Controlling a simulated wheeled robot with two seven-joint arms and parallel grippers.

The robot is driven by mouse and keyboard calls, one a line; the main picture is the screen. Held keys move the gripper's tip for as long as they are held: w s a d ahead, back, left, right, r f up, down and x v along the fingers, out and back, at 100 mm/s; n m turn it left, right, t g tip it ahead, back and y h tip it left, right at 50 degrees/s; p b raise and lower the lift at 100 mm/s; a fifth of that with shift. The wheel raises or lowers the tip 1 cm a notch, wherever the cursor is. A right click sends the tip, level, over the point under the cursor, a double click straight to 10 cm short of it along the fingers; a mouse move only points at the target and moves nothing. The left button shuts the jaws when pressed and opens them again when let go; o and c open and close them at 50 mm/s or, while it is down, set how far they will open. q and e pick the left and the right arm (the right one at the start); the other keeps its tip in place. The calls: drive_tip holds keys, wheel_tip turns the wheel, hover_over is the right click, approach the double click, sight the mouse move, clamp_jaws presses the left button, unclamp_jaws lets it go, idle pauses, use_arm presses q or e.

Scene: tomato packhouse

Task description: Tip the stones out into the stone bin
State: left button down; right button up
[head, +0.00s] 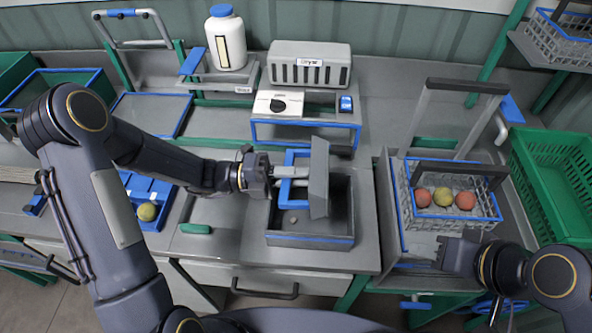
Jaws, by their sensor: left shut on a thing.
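My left gripper (290,182) reaches in from the left and is shut on a grey tray (320,178) by its blue part. The tray stands steeply tilted, nearly on its side, over a grey open bin with a blue front edge (310,240). I take this to be the stone bin. A small stone-like lump (292,219) lies inside it at the left. The tray's inside and part of the bin are hidden. My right gripper (445,255) is at the front of a wire basket; its finger gap is not clear.
The wire basket (407,205) on the right holds red and yellow-green tomatoes. A green crate (555,185) stands at far right. A blue tray (165,188) with one yellow-green tomato lies left. A scale (300,105), a grey box (310,65) and a white bottle (226,40) stand behind.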

use_arm(q)
drive_tip(key=shift+r, duration=0.1)
idle(0.6)
drive_tip(key=w+a+n+t+y, duration=0.4)
drive_tip(key=a+n+t+y, duration=0.2)
drive_tip(key=a+n+t, duration=0.1)
drive_tip(key=w+a+n+t+y, duration=0.5)
drive_tip(key=a+n+t+y, duration=0.2)
drive_tip(key=a+t, duration=0.2)
drive_tip(key=shift+w+a+r+n+t+y, duration=0.15)
drive_tip(key=shift+w+a+n+t+y, duration=0.15)
drive_tip(key=shift+t, duration=0.9)
